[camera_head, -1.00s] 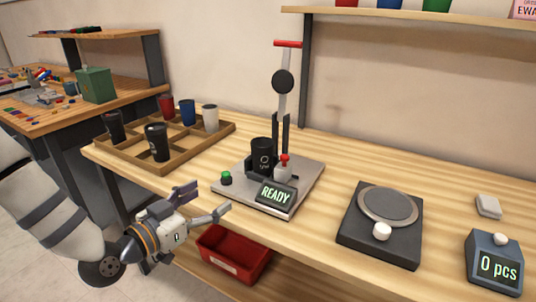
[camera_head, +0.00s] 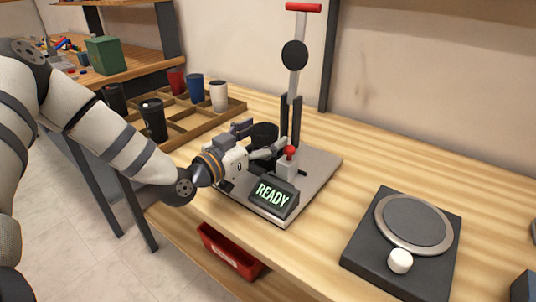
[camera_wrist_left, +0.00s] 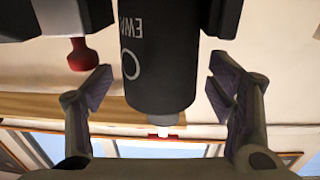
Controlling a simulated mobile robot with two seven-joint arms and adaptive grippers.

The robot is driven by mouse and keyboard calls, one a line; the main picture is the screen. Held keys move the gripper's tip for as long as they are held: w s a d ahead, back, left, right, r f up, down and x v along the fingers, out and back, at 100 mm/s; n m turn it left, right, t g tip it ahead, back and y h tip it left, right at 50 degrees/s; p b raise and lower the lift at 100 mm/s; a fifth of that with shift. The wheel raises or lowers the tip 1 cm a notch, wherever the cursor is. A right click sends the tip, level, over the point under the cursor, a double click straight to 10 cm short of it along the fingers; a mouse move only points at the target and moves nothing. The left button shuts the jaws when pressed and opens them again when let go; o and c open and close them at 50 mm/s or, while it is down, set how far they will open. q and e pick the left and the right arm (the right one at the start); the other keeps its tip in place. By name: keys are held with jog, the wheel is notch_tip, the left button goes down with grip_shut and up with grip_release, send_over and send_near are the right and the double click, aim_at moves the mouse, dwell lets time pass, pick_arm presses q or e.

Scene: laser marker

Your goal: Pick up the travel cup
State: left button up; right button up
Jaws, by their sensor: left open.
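The black travel cup (camera_head: 264,132) stands in the holder of the laser marker (camera_head: 318,170), partly hidden behind my left gripper (camera_head: 257,141). In the left wrist view the cup (camera_wrist_left: 160,60) shows large, with a pale ring and lettering on its side. The left gripper's open fingers (camera_wrist_left: 160,88) lie on either side of the cup, with a visible gap on each side. My right gripper is not in view.
A wooden tray (camera_head: 236,107) at the left holds several other cups. The marker has a red-handled lever (camera_head: 303,7), a red-topped knob (camera_head: 291,152) and a READY display (camera_head: 273,196). A dark round-plate device (camera_head: 405,245) sits to the right.

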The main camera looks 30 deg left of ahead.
pick_arm(q)
jog(key=shift+w, duration=0.4)
jog(key=shift+r, duration=0.1)
jog(key=c, duration=0.8)
jog(key=shift+r, duration=0.15)
